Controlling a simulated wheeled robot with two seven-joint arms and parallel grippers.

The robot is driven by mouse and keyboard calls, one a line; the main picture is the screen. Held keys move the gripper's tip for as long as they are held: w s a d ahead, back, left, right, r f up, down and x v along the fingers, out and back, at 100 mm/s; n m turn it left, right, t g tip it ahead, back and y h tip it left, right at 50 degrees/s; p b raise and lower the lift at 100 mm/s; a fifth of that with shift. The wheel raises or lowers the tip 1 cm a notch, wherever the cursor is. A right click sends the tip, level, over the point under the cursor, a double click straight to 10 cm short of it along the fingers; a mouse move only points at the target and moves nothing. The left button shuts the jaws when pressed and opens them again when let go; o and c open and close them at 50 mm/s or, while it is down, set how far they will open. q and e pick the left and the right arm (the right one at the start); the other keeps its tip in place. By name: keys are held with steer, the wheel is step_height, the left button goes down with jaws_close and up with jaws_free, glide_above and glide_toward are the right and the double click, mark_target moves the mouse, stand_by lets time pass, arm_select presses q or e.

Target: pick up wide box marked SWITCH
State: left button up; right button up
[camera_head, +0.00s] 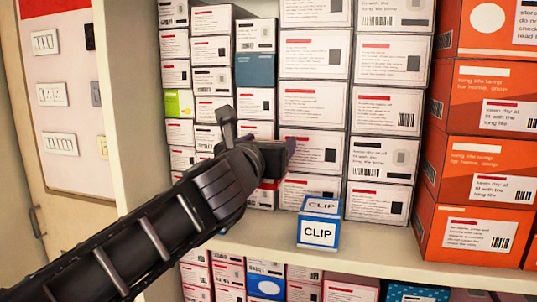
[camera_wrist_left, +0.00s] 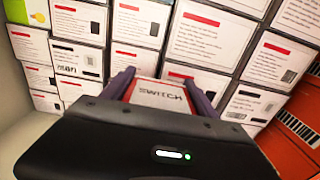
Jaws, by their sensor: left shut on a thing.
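The wide box marked SWITCH (camera_wrist_left: 160,96) is white with a red edge. In the left wrist view it sits between the two fingers of my left gripper (camera_wrist_left: 158,80), which is shut on it. The first letter is partly covered by the gripper. In the head view my left gripper (camera_head: 260,138) is in front of the stacked boxes at the middle of the shelf. It hides most of the SWITCH box there, so I cannot tell whether the box touches the shelf. My right gripper is not in view.
Stacks of white boxes (camera_head: 313,100) fill the shelf behind the gripper. A blue and white CLIP box (camera_head: 318,234) stands near the shelf edge (camera_head: 350,256), right of my arm. Large orange boxes (camera_head: 487,152) are at the right. A cream side panel (camera_head: 130,90) borders the left.

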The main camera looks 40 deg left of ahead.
arm_select(q)
steer(key=b+v, duration=0.3)
steer(key=v, duration=1.6)
steer(key=shift+b, duration=0.35)
